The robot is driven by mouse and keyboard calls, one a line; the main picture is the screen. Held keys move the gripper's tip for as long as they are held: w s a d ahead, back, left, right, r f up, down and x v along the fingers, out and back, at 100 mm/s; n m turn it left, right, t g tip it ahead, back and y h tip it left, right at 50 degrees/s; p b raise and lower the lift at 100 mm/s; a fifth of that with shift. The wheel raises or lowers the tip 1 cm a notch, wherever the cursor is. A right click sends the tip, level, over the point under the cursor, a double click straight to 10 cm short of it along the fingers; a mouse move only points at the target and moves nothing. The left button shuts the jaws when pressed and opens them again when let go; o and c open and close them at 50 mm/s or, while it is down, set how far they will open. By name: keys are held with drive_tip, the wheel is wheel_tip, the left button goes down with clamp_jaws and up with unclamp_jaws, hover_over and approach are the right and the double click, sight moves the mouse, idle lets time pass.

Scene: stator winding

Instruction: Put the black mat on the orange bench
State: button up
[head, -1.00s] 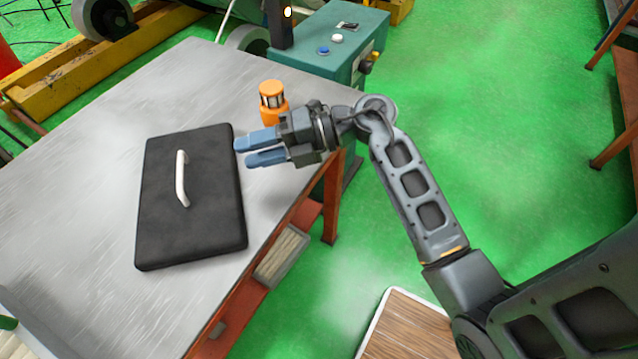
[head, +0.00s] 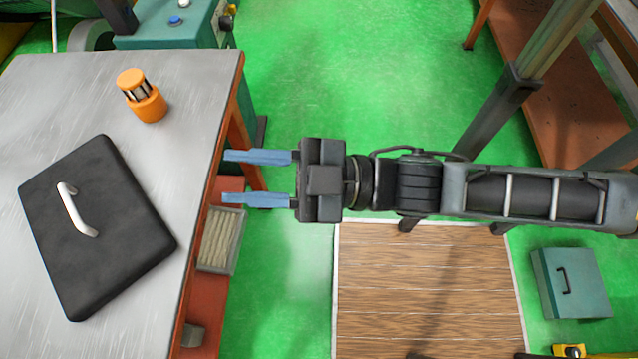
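The black mat (head: 110,255) lies flat on a grey metal-topped table (head: 60,85) at the left, with a white handle (head: 72,210) standing on its upper face. The table has orange-red legs and a lower shelf. My gripper (head: 228,180) has two blue fingers spread apart with nothing between them. It points left, its fingertips near the table's right edge, to the right of the mat and apart from it. At the upper right stands another frame with an orange-brown surface (head: 575,120); I cannot tell if it is the orange bench.
An orange lantern-like object (head: 143,97) stands on the table near its far edge. A teal control box (head: 175,25) is behind the table. A wooden board (head: 430,285) and a teal case (head: 570,283) lie on the green floor. A box (head: 221,240) sits on the lower shelf.

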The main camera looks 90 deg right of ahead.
drive_tip(key=s+f+m+g+h, duration=0.2)
drive_tip(key=s+m+g, duration=0.3)
drive_tip(key=s, duration=0.4)
drive_tip(key=shift+f+m, duration=0.65)
drive_tip(key=shift+m, duration=0.15)
drive_tip(key=shift+d, duration=0.1)
